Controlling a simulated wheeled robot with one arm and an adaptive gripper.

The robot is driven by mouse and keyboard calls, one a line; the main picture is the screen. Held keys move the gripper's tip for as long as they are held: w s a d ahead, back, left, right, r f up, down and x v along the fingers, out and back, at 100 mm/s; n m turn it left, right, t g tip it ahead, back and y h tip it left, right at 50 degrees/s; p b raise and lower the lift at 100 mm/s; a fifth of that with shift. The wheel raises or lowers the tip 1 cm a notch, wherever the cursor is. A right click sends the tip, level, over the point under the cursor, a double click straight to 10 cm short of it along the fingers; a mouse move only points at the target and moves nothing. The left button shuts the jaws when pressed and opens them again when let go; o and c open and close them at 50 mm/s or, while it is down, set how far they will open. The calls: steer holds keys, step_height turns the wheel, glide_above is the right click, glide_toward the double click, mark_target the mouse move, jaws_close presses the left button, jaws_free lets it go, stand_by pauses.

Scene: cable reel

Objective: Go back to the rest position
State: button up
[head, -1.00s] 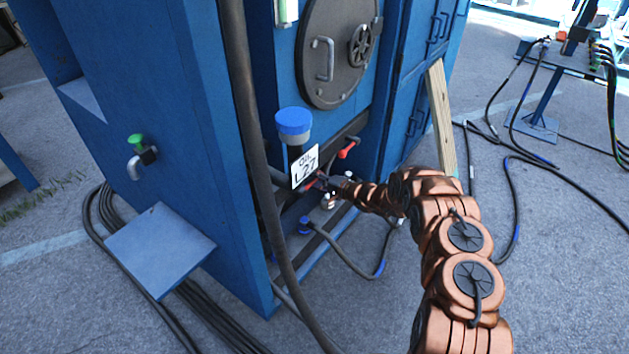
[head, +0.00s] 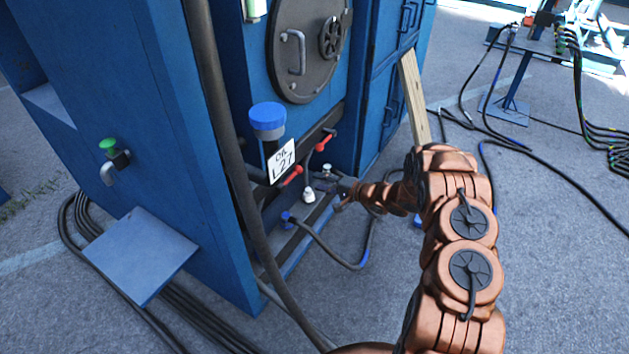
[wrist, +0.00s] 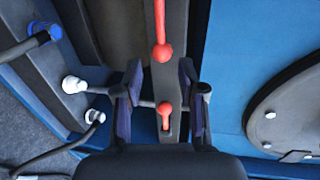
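My gripper (head: 338,190) is in front of the blue cabinet at the end of my outstretched copper-coloured arm. In the wrist view my gripper (wrist: 160,75) has its two dark fingers spread apart with nothing held between them. A red valve handle (head: 291,175) beside the label sits to the left of the gripper in the head view, apart from it. A second red handle (head: 324,141) is higher up. In the wrist view one red handle (wrist: 162,50) shows beyond the fingertips and another (wrist: 166,117) shows between the fingers.
The blue cabinet (head: 160,110) has a round hatch (head: 290,75), a blue-capped pipe (head: 267,118) and a white label (head: 281,161). A thick dark hose (head: 225,140) hangs in front. A wooden plank (head: 413,100) leans at the right. Cables lie on the right; open pavement (head: 560,240) surrounds them.

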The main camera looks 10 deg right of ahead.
steer(key=shift+d+r, duration=0.1)
stand_by(0.5)
steer(key=w+d+r+n+h+p, duration=0.2)
steer(key=w+d+r+h, duration=0.1)
steer(key=d+r+h, duration=0.75)
steer(key=s+d+r+g+h+p, duration=0.2)
steer(key=s+d+r+g+h, duration=0.15)
steer(key=s+r, duration=0.9)
steer(key=s+a+r+n+g+y+p, duration=0.1)
steer(key=s+a, duration=0.5)
steer(key=s, duration=0.8)
steer(key=s+a+r+n+g+y+p, duration=0.1)
steer(key=s+a+r+n+g, duration=0.2)
steer(key=s, duration=1.2)
steer(key=s+a+r+n+g+p, duration=0.1)
steer(key=s+a+r+n+g, duration=0.2)
steer(key=s, duration=1.2)
steer(key=a+r+g, duration=0.2)
steer(key=a+r, duration=0.2)
steer(key=a, duration=0.2)
steer(key=shift+s+r+y, duration=0.15)
steer(key=shift+r+y, duration=0.15)
steer(key=shift+y, duration=0.1)
steer(key=shift+a+g, duration=0.1)
steer(key=shift+g, duration=0.15)
